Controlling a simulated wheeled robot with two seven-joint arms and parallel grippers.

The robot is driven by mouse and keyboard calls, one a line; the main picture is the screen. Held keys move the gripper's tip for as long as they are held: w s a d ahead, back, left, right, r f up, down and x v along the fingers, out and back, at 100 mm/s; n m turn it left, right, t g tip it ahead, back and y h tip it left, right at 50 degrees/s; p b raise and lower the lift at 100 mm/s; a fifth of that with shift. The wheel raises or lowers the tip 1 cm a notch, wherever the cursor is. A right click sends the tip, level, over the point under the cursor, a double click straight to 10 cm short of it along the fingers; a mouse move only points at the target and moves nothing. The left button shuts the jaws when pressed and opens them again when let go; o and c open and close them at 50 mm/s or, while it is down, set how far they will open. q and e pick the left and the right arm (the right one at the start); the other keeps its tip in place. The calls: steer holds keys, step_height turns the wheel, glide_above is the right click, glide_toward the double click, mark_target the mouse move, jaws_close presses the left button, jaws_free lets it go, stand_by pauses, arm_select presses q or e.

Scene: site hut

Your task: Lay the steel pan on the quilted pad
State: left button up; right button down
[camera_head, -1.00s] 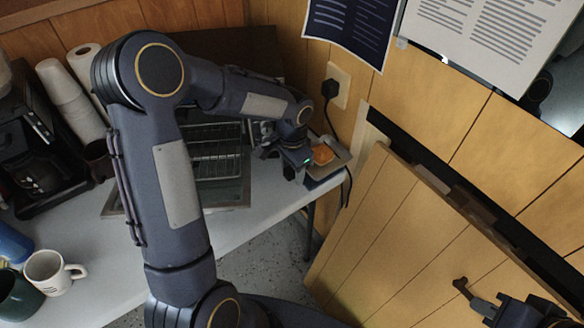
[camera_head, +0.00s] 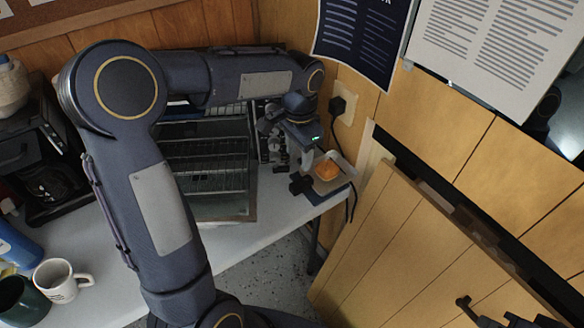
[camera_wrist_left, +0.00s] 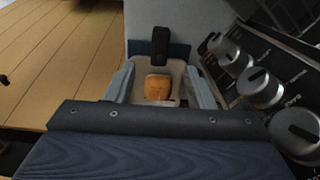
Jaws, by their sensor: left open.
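The steel pan (camera_head: 345,172) is a small, shallow, squarish pan with an orange-brown piece of food in it. It sits at the right end of the table; the wrist view shows it too (camera_wrist_left: 175,70), with a black handle. The dark blue quilted pad (camera_head: 330,195) shows at the pan's near edge, and on either side of the handle in the wrist view (camera_wrist_left: 180,52). The pan appears to lie over the pad, mostly hiding it. My left gripper (camera_head: 312,160) is open above the pan, its fingers either side of it in view. My right gripper (camera_head: 490,313) is partly in view at bottom right.
An oven with wire racks (camera_head: 205,165) stands just left of the pan; its knobs (camera_wrist_left: 262,88) are close to my left gripper. A wall socket with a plug (camera_head: 345,106) is behind. A wooden panel (camera_head: 420,245) stands at right. A white mug (camera_head: 60,282) is at lower left.

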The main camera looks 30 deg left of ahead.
arm_select(q)
steer(key=s+r+n+t+h, duration=0.1)
steer(key=s+n, duration=0.3)
steer(key=s, duration=0.7)
steer(key=s+d+r+n+t+h, duration=0.1)
steer(key=s+r+n+t+h, duration=0.1)
steer(key=s, duration=0.9)
steer(key=n+t, duration=0.1)
steer(key=t, duration=0.1)
steer(key=shift+s+d+n+t+h, duration=0.2)
steer(key=shift+d+n+t+h, duration=0.1)
steer(key=shift+n+h, duration=0.1)
